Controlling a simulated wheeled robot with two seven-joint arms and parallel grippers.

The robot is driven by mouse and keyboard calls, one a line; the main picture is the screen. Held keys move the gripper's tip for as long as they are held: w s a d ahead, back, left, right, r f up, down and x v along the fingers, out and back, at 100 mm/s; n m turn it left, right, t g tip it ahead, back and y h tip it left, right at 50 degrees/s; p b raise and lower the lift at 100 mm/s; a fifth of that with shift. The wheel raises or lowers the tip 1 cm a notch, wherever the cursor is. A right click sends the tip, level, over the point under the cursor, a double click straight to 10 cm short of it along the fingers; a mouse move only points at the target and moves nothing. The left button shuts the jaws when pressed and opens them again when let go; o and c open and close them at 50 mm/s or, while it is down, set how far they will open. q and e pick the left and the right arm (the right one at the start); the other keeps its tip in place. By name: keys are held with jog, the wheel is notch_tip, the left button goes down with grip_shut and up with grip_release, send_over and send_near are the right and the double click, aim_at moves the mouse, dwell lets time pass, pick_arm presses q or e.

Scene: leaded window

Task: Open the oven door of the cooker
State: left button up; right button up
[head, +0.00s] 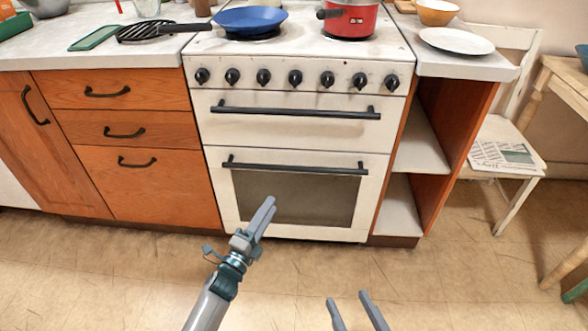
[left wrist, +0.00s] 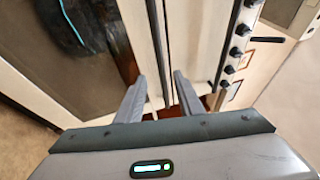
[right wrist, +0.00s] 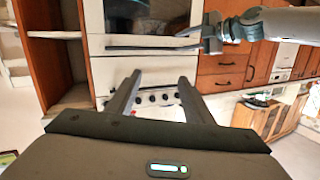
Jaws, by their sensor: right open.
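The white cooker (head: 290,143) has a closed lower oven door with a dark glass window (head: 300,198) and a black bar handle (head: 295,168) across its top. My left gripper (head: 268,203) is open and empty in front of the oven door, pointing towards it. In the left wrist view, the oven handle (left wrist: 157,45) runs upright and lines up with the gap between the fingers (left wrist: 160,98). The handle appears ahead of the fingertips; contact is not visible. My right gripper (head: 350,298) is open and empty, low in front of the cooker. The right wrist view shows the door upside down.
Above the oven door is a closed panel with a similar handle (head: 295,112), then a row of black knobs (head: 295,77). A blue pan (head: 250,20) and red pot (head: 350,18) stand on top. Orange drawers (head: 130,130) and open shelves (head: 405,205) flank the cooker. The floor (head: 130,270) in front is clear.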

pick_arm(q)
send_near(294, 168)
jog(key=w, duration=0.3)
jog(key=shift+d+b+x, duration=0.15)
jog(key=shift+b+x, duration=0.4)
jog(key=shift+x, duration=1.35)
jog(key=shift+d+b+x, duration=0.2)
jog(key=shift+b+x, duration=0.35)
jog(key=shift+x, duration=1.4)
pick_arm(e)
notch_tip(294, 168, up, 8)
jog(key=s+a+t+y, duration=0.1)
jog(key=t, duration=0.3)
jog(key=shift+s+t+y, duration=0.3)
jog(key=shift+t+y, duration=0.1)
pick_arm(q)
jog(key=shift+s+f, duration=0.1)
jog(key=shift+f, duration=0.05)
pick_arm(e)
jog(key=shift+f, duration=0.1)
pick_arm(q)
grip_shut()
